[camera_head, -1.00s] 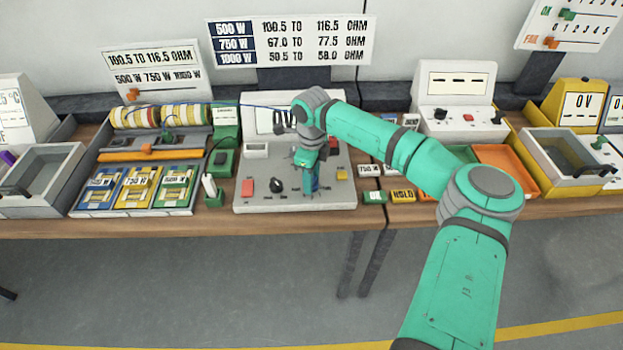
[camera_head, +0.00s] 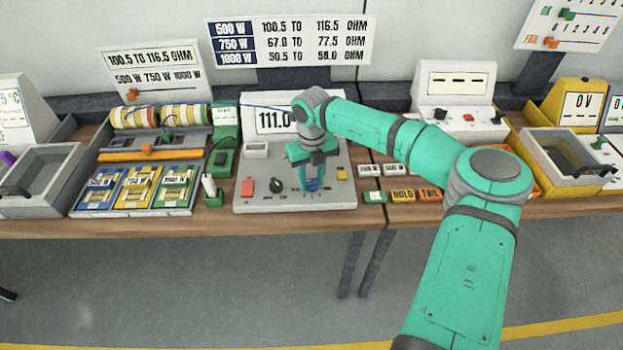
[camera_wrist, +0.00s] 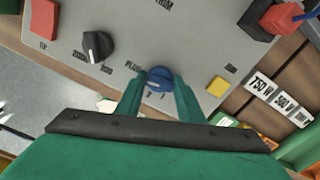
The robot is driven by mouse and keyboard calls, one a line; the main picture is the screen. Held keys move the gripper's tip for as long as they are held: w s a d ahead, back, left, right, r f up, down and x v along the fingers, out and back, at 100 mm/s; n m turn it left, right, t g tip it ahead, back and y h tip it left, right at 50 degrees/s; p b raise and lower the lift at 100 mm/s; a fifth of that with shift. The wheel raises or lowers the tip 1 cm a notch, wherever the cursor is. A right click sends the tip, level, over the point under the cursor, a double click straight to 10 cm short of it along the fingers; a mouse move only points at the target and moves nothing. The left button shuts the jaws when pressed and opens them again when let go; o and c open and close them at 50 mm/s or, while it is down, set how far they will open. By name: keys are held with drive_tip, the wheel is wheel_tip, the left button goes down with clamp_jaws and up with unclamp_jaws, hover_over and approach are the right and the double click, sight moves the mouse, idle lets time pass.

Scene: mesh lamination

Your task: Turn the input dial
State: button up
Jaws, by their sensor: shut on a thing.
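The blue dial (camera_wrist: 160,78) sits on the front panel of the grey meter (camera_head: 330,200), and in the head view (camera_head: 312,185) it shows low between my fingers. My gripper (camera_wrist: 160,88) is shut on the blue dial, with one teal finger on each side of it. In the head view my gripper (camera_head: 312,183) points down over the right half of the panel. The meter's display (camera_head: 275,118) reads 111.0, partly covered by my wrist. A black dial (camera_wrist: 98,45) with a white mark is left of the blue one, also in the head view (camera_head: 277,185).
A red button (camera_head: 247,188) and a yellow button (camera_head: 342,173) are on the same panel. Small labelled blocks (camera_head: 402,196) lie to the right.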

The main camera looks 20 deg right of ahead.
sight(311, 180)
drive_tip(key=shift+m, duration=0.3)
drive_tip(key=o, duration=1)
wheel_tip(311, 180, up, 11)
drive_tip(key=shift+f, duration=0.1)
idle(0.4)
